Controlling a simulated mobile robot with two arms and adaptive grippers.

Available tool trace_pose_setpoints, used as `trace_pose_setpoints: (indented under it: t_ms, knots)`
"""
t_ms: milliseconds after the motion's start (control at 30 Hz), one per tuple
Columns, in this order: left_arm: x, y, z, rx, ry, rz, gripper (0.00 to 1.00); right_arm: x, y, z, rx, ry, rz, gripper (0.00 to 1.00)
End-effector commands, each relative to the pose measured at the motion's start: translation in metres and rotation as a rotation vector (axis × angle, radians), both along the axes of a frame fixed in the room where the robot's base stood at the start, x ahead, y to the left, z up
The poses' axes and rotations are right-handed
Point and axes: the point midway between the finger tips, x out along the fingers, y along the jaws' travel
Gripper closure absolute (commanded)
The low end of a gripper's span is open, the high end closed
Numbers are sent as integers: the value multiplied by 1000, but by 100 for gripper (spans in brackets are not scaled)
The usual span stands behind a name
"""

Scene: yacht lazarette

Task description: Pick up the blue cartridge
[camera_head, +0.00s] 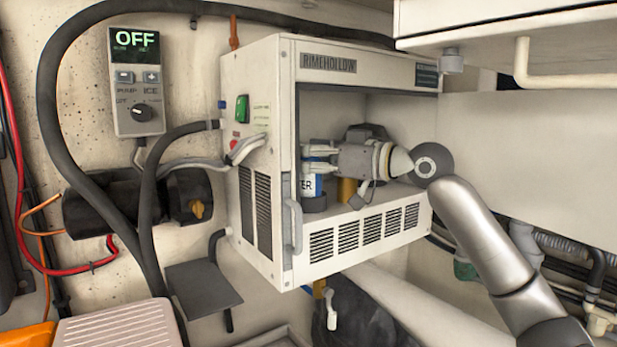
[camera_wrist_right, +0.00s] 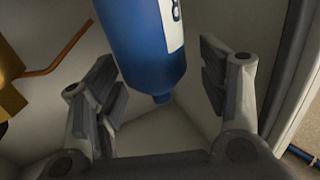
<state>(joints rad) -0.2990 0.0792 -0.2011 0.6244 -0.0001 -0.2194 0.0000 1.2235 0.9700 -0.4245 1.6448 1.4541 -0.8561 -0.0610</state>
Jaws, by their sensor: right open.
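The blue cartridge (camera_head: 318,186) stands upright inside the open front of the white Rimehollow unit, its lower part above a dark round base. A white label with dark letters shows on it. My right gripper (camera_head: 312,159) reaches in from the right at the cartridge's upper part and hides some of it. In the right wrist view the cartridge (camera_wrist_right: 145,50) hangs between the open fingers of the gripper (camera_wrist_right: 160,68), with visible gaps at both sides. Its narrow blue end points down in that picture. My left gripper is not in view.
The white unit (camera_head: 323,45) has a frame edge and handle (camera_head: 292,215) close left of the gripper. A brass-coloured cylinder (camera_head: 347,190) stands right of the cartridge. A control panel (camera_head: 136,80) reading OFF and thick hoses are at left. A white shelf (camera_head: 500,30) overhangs at upper right.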

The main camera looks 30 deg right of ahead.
Motion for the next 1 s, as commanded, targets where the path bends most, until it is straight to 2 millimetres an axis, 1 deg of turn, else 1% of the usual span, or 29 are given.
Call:
trace_pose_setpoints:
  t_ms: [167, 200, 700, 1000]
  knots:
    - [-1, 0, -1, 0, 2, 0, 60, 0, 0, -1, 0, 0, -1, 33]
    - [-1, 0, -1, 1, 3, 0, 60, 0, 0, -1, 0, 0, -1, 35]
    - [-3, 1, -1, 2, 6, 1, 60, 0, 0, -1, 0, 0, 0, 100]
    - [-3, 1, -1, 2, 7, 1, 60, 0, 0, 1, 0, -2, -1, 100]
